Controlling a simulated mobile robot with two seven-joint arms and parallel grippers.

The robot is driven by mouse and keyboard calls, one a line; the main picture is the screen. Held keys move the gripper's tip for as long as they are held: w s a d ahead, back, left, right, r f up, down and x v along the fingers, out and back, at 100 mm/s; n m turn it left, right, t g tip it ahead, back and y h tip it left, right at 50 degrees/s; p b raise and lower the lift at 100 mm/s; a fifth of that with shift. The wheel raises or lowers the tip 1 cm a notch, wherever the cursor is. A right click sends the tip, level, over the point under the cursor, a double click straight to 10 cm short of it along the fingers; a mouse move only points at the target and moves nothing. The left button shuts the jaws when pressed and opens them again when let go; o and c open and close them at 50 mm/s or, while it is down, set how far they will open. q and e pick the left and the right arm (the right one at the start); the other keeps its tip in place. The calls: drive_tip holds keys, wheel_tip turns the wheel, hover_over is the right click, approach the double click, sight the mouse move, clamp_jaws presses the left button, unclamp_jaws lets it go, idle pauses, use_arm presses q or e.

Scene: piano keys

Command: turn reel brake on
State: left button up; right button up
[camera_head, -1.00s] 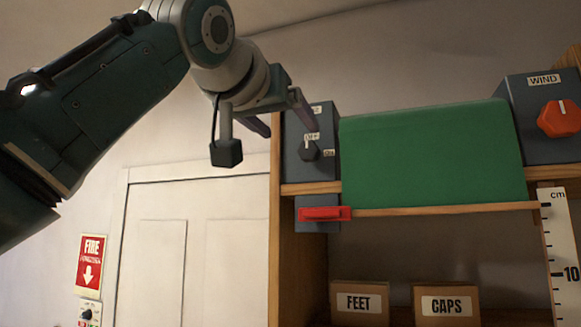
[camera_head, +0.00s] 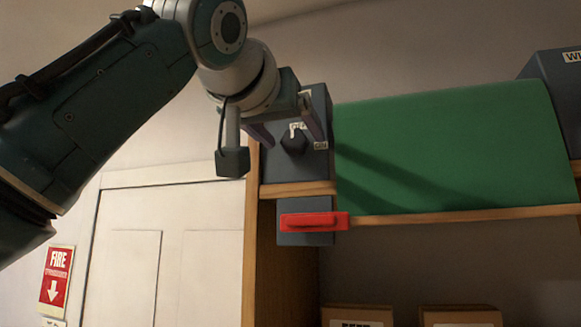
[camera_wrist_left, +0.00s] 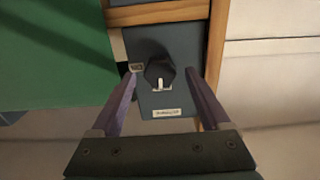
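The reel brake is a dark faceted knob (camera_head: 293,141) on a grey-blue box (camera_head: 320,103) at the left of the shelf. A white OFF label shows above it and an ON label (camera_head: 321,145) to its right. My left gripper (camera_head: 295,144) is open at the knob, one finger on each side. In the left wrist view the knob (camera_wrist_left: 160,72) sits between the spread purple fingertips (camera_wrist_left: 163,73), with gaps visible. A small white label (camera_wrist_left: 167,113) is on the box there. Whether the fingers touch the knob cannot be told. My right gripper is not in view.
A green panel (camera_head: 440,140) stands right of the box. A red handle (camera_head: 313,221) juts out below the shelf edge. Another grey box (camera_head: 560,95) is at the far right. A door (camera_head: 165,250) and fire sign (camera_head: 56,277) are at the left.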

use_arm(q)
clamp_jaws()
idle(0.4)
drive_tip(key=shift+m, duration=0.4)
drive_tip(key=m+b, duration=0.1)
drive_tip(key=m, duration=0.2)
drive_tip(key=shift+m, duration=0.3)
drive_tip(key=m+b, duration=0.1)
drive_tip(key=m, duration=0.3)
drive_tip(key=shift+d+f+m, duration=0.1)
drive_tip(key=shift+m, duration=0.2)
drive_tip(key=m, duration=0.4)
drive_tip(key=shift+m, duration=0.3)
drive_tip(key=shift+d+f+m, duration=0.1)
drive_tip(key=shift+m, duration=2)
